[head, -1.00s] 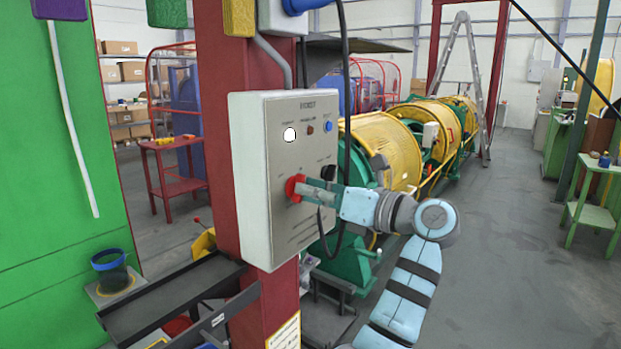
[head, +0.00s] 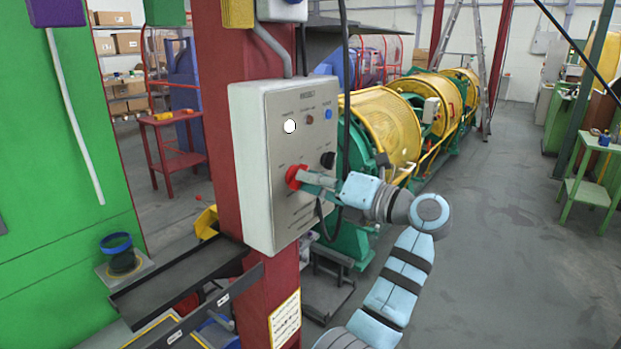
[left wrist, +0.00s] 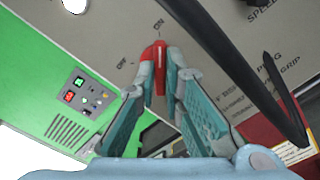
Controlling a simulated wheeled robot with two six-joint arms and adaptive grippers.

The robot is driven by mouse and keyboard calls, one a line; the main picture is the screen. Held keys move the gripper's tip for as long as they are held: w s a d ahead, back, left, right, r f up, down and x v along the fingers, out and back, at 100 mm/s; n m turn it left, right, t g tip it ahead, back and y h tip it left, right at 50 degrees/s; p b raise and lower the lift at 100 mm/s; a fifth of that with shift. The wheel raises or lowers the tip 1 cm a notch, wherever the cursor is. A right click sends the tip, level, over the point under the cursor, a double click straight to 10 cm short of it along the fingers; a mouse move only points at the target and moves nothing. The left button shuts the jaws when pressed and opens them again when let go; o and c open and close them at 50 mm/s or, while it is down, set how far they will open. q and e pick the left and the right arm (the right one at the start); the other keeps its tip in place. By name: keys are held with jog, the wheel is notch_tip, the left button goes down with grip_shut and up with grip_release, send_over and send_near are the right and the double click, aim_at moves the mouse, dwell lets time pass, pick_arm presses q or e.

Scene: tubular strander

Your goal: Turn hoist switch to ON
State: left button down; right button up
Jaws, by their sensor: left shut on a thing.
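The grey hoist control box (head: 262,215) is mounted on a red column. Its red hoist switch (head: 293,176) sits low on the front panel. My left gripper (head: 308,181) is at the switch. In the left wrist view, the fingers of my left gripper (left wrist: 158,80) are shut on the red switch handle (left wrist: 159,56), one finger on each side. The far end of the handle faces the ON lettering (left wrist: 158,24). The OFF lettering (left wrist: 122,66) is to the left of the handle. My right gripper is not in view.
A black cable (head: 346,90) hangs beside the box and also crosses the left wrist view (left wrist: 235,70). A dark tray (head: 185,280) juts out below the box on the left. Yellow strander drums (head: 385,125) stand behind. The floor at right (head: 500,240) is clear.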

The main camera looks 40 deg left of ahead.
pick_arm(q)
jog(key=c, duration=1.7)
grip_release()
jog(key=shift+d, duration=0.15)
jog(key=d, duration=0.7)
jog(key=shift+w+d, duration=0.15)
